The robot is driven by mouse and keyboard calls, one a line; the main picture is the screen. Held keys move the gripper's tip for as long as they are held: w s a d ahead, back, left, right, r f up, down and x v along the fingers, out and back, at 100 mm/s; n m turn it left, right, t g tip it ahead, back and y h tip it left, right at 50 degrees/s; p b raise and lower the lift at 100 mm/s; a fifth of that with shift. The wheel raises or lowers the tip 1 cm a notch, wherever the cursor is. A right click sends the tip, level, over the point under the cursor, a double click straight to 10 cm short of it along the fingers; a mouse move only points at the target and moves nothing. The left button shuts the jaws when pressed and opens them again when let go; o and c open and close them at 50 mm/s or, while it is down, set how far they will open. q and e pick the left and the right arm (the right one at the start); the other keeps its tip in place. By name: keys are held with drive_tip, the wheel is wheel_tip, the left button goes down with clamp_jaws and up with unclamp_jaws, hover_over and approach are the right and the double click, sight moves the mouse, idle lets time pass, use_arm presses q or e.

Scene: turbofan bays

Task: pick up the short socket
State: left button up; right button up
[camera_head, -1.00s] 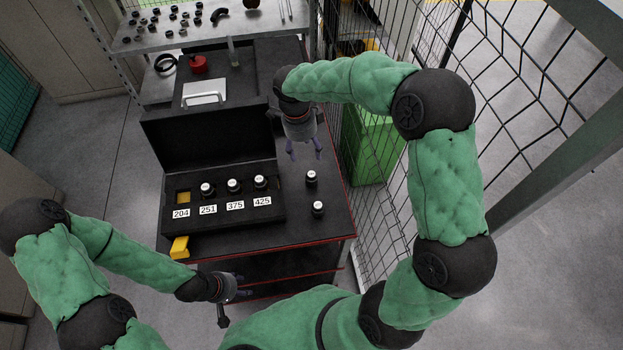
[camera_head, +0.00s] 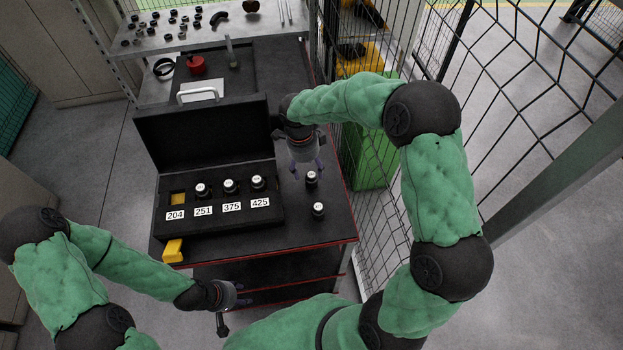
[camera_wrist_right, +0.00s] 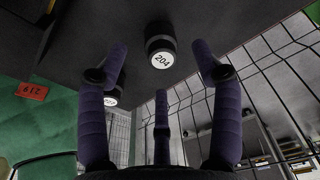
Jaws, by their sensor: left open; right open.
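Two loose dark sockets with white tops stand upright on the cart top in the head view. The far one (camera_head: 311,178) is just below my right gripper (camera_head: 309,173); it appears to be the socket marked 204 (camera_wrist_right: 160,46) in the right wrist view. The near one (camera_head: 318,209) is partly hidden behind a finger in the wrist view. I cannot tell by height which is the short socket. My right gripper (camera_wrist_right: 165,75) is open and empty, its fingers spread and apart from the 204 socket. My left gripper (camera_head: 232,303) is open and empty, low before the cart's front.
An open black case (camera_head: 217,222) holds three sockets at labels 251, 375 and 425; the yellow slot at 204 (camera_head: 178,199) is empty. A yellow block (camera_head: 173,250) is at its front corner. A wire fence (camera_head: 375,225) runs along the cart's right side.

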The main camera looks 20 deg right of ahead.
sight(311, 175)
drive_tip(key=f, duration=0.3)
drive_tip(key=d+f, duration=0.1)
drive_tip(key=f, duration=0.1)
drive_tip(key=shift+s, duration=0.15)
drive_tip(key=shift+a, duration=0.1)
clamp_jaws()
